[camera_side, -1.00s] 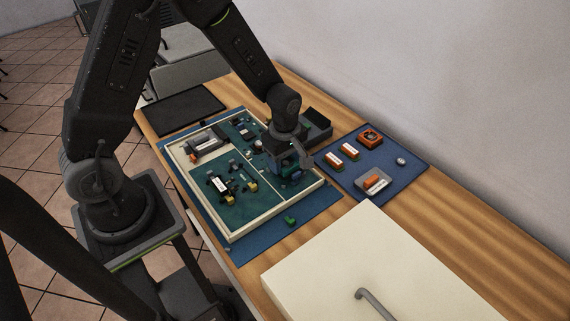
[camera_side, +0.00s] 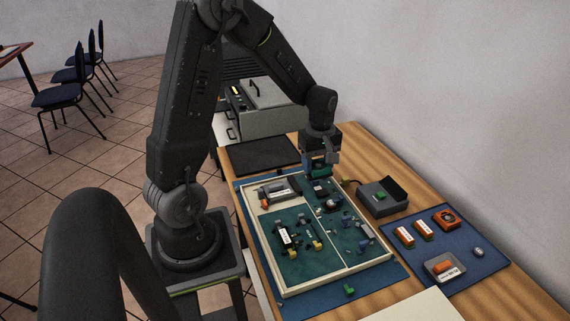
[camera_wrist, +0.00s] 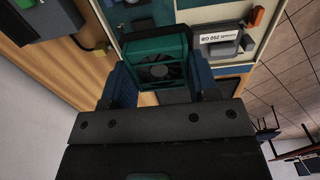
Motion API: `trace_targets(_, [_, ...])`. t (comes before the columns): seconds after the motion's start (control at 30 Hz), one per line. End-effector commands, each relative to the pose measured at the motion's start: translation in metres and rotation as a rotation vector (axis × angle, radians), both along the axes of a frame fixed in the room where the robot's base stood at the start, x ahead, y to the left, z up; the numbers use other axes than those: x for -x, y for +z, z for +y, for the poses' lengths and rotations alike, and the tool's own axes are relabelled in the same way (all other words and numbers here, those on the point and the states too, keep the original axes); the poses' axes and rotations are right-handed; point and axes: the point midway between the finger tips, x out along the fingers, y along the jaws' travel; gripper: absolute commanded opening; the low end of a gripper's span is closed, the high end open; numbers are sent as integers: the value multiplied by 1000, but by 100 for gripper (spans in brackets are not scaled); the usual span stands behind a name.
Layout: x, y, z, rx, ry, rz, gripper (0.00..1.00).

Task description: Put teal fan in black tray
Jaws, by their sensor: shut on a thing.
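My gripper (camera_side: 320,168) is shut on the teal fan (camera_wrist: 161,62), which sits between its blue fingers in the wrist view. The fan has a teal square frame with a dark rotor. In the side view the gripper and fan are above the far edge of the cream-framed board, near its back right corner; the fan is small and partly hidden there. A flat black tray (camera_side: 258,154) lies on the table beyond the board, to the left of the gripper. It looks empty.
The board (camera_side: 337,272) holds several small parts and a labelled drive (camera_wrist: 218,40). A dark open box (camera_side: 372,204) with a green piece stands right of the board. A blue mat (camera_side: 470,264) with orange parts lies at the front right.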

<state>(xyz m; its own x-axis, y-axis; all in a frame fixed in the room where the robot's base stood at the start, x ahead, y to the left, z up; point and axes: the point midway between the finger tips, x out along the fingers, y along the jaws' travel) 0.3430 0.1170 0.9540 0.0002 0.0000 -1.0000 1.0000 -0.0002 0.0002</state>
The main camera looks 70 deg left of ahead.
Motion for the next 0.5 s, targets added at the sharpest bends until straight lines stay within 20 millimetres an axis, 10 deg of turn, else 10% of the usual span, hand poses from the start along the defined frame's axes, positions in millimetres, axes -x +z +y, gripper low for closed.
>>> trace_targets(0.3, [-4,-22,163,2,12,1,31])
trace_targets(0.5, [18,-34,235,1,7,1,31])
